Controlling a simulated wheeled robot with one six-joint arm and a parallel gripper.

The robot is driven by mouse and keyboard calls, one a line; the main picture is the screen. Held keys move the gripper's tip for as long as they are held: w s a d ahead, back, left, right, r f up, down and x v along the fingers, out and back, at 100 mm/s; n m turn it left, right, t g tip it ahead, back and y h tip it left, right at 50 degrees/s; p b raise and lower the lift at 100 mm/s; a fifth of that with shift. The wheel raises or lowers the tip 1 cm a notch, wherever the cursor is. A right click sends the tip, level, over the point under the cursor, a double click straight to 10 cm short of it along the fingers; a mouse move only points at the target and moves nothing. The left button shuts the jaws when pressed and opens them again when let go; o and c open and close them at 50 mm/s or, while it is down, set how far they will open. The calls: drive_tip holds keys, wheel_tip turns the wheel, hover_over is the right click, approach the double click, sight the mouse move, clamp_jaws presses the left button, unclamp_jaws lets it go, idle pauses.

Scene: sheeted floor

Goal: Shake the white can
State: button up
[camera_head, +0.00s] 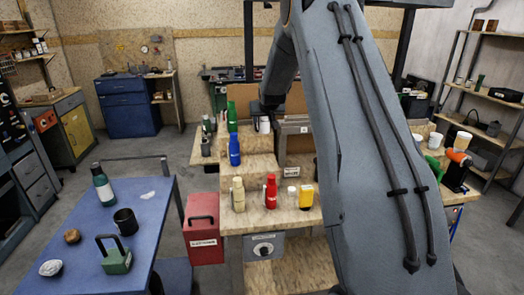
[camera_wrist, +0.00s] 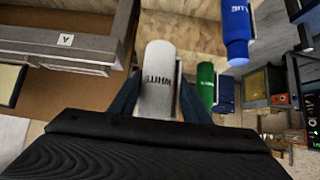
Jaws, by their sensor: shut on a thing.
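The white can (camera_wrist: 159,80), with "WHITE" printed on its side, is between the two fingers of my gripper (camera_wrist: 160,100) in the wrist view. My gripper is shut on it. In the head view the white can (camera_head: 264,124) shows small at the end of my arm, above the back of the wooden workbench. I cannot tell whether it touches the surface below it.
A blue bottle (camera_head: 234,149) and a green bottle (camera_head: 232,116) stand left of the can. A beige bottle (camera_head: 238,194), a red bottle (camera_head: 271,191) and a yellow container (camera_head: 306,196) stand on the lower front step. A blue table (camera_head: 100,240) is at left.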

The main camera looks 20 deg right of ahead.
drive_tip(key=f, duration=0.1)
drive_tip(key=w+f, duration=0.1)
drive_tip(key=shift+d+f, duration=0.1)
drive_tip(key=shift+f, duration=0.25)
drive_tip(key=r, duration=0.7)
drive_tip(key=shift+s+r, duration=0.25)
drive_tip(key=shift+r, duration=0.15)
drive_tip(key=shift+s+f, duration=0.2)
drive_tip(key=shift+f, duration=0.05)
wheel_tip(320, 180, down, 6)
drive_tip(key=shift+s+f, duration=0.1)
drive_tip(key=shift+s, duration=0.05)
drive_tip(key=shift+x, duration=0.8)
drive_tip(key=shift+s+r, duration=0.15)
drive_tip(key=shift+r, duration=0.1)
drive_tip(key=shift+s+a+r, duration=0.15)
drive_tip(key=shift+s+a, duration=0.1)
drive_tip(key=shift+w, duration=0.15)
